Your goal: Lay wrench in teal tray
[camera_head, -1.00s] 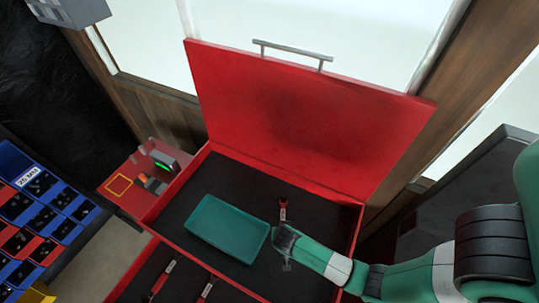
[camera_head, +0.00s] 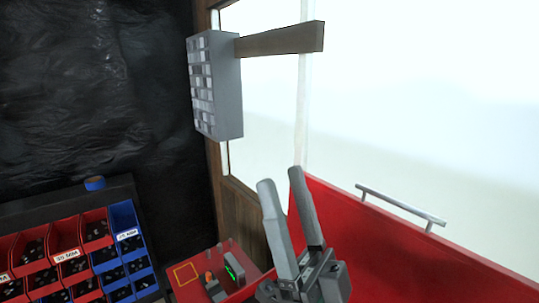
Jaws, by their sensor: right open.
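My right gripper (camera_head: 282,182) stands in the lower middle with its two long grey fingers pointing up. The fingers are apart, with nothing visible between them. It is in front of the left end of the raised red lid (camera_head: 395,250) of the cart. The teal tray and the wrench are outside this view. My left gripper is not in view.
A red side shelf (camera_head: 205,275) with a small green-lit device (camera_head: 233,272) lies left of the gripper. Red and blue parts bins (camera_head: 70,260) fill the lower left. A grey drawer cabinet (camera_head: 215,85) hangs above, beside a wooden beam (camera_head: 280,40).

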